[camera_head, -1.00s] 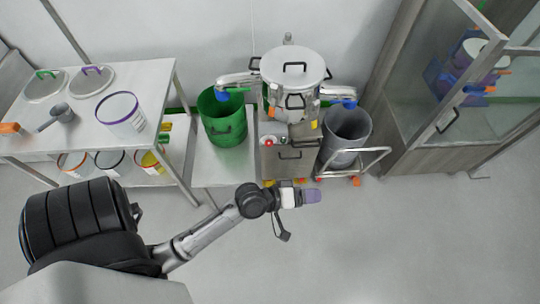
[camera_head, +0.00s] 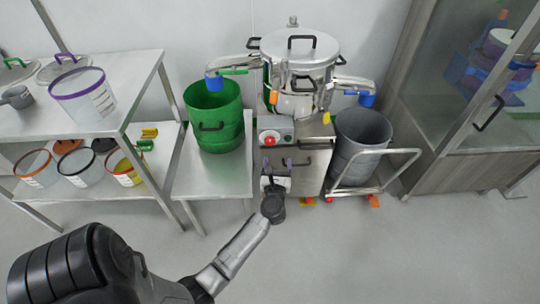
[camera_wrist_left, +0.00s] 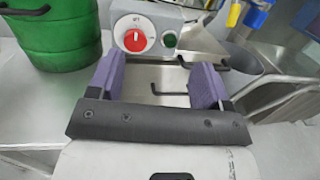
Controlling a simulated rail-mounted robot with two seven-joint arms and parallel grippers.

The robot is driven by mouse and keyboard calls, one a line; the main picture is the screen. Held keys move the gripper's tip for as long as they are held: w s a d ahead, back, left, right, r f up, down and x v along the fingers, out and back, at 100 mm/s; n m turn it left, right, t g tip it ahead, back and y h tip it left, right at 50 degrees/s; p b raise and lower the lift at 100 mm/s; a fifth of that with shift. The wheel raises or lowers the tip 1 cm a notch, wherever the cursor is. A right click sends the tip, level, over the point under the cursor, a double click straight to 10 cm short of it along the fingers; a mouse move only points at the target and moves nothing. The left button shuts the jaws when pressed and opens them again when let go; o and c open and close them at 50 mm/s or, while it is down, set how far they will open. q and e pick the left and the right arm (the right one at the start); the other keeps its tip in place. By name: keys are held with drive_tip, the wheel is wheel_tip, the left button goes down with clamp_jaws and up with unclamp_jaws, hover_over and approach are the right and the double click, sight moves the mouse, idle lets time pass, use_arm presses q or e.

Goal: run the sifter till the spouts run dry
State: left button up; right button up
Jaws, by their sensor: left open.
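The steel sifter (camera_head: 300,48) stands on a cabinet base (camera_head: 318,152) at the back wall. Its left spout has a blue end (camera_head: 214,84) over the green drum (camera_head: 216,122); its right spout's blue end (camera_head: 366,99) is above the grey bin (camera_head: 360,145). I see no powder falling; the insides are too unclear to tell. A red knob (camera_head: 270,137) is on the base's front panel; the left wrist view shows it (camera_wrist_left: 135,41) beside a dark green button (camera_wrist_left: 169,40). My left gripper (camera_head: 275,164), with purple fingers, is open and empty just below the panel. My right gripper is out of view.
The green drum rests on a low steel table (camera_head: 183,177). The grey bin sits on a wheeled trolley (camera_head: 399,160). Black handles (camera_wrist_left: 170,92) cross the cabinet front near my fingers. A rack (camera_head: 137,78) with tubs is left, a glass cabinet (camera_head: 450,165) right. The front floor is clear.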

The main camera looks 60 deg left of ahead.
sight(270, 143)
use_arm(q)
wheel_tip(270, 143, down, 5)
drive_tip(key=a+n+g+b, duration=0.2)
drive_tip(key=n, duration=0.1)
drive_tip(key=b+x, duration=0.1)
drive_tip(key=x, duration=0.2)
drive_tip(key=b+x, duration=0.1)
drive_tip(key=x, duration=0.3)
drive_tip(key=b+x, duration=0.1)
drive_tip(key=x, duration=0.3)
drive_tip(key=shift+s+a+b, duration=0.25)
drive_tip(key=shift+s+b, duration=0.05)
drive_tip(key=shift+s, duration=0.1)
drive_tip(key=shift+b+x, duration=0.35)
drive_tip(key=shift+x, duration=0.75)
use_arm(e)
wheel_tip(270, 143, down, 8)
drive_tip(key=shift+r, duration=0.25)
use_arm(q)
drive_tip(key=shift+c, duration=0.2)
drive_tip(key=c, duration=0.9)
drive_tip(key=shift+r, duration=0.1)
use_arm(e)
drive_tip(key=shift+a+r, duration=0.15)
